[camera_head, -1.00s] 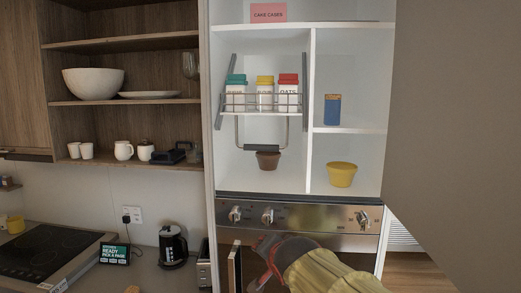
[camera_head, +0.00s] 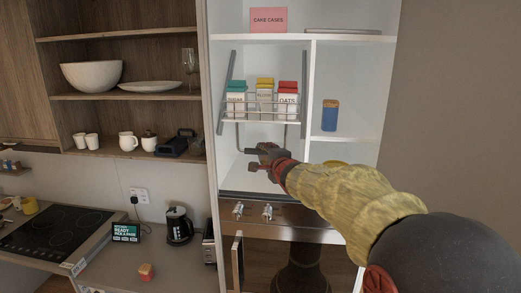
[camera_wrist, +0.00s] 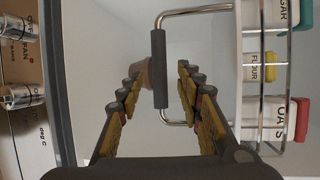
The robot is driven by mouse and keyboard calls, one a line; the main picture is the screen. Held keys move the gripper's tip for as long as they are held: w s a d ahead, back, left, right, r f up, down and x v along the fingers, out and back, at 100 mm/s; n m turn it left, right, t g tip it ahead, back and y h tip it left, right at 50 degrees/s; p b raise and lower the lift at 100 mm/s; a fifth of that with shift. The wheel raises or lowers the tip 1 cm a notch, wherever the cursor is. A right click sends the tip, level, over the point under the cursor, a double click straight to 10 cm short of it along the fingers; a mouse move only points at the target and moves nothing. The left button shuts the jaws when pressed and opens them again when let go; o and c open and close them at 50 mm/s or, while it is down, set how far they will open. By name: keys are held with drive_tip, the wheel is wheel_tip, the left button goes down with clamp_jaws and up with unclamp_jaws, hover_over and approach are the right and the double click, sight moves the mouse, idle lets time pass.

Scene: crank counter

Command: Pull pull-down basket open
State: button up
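The pull-down basket (camera_head: 262,117) is a wire rack hanging in the upper left compartment of the white cabinet. It holds three cartons, teal-topped (camera_head: 236,97), yellow-topped (camera_head: 264,92) and red-topped (camera_head: 287,97). Its U-shaped handle (camera_head: 238,134) hangs below, with a dark grip (camera_wrist: 158,68) along its bar. My gripper (camera_head: 261,158) is at the handle. In the wrist view, my gripper (camera_wrist: 156,82) is open, with one finger on each side of the grip and gaps visible. Part of the handle is hidden by my gripper in the head view.
A brown pot (camera_wrist: 146,78) stands behind the handle. A blue jar (camera_head: 330,115) is on the right shelf. The oven panel with knobs (camera_head: 267,212) lies below my arm. A cabinet side wall (camera_head: 212,130) borders the basket's left.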

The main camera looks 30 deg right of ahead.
sight(261, 153)
drive_tip(key=shift+x, duration=3.15)
drive_tip(key=shift+f, duration=0.1)
drive_tip(key=shift+c, duration=0.8)
drive_tip(key=c, duration=0.7)
clamp_jaws()
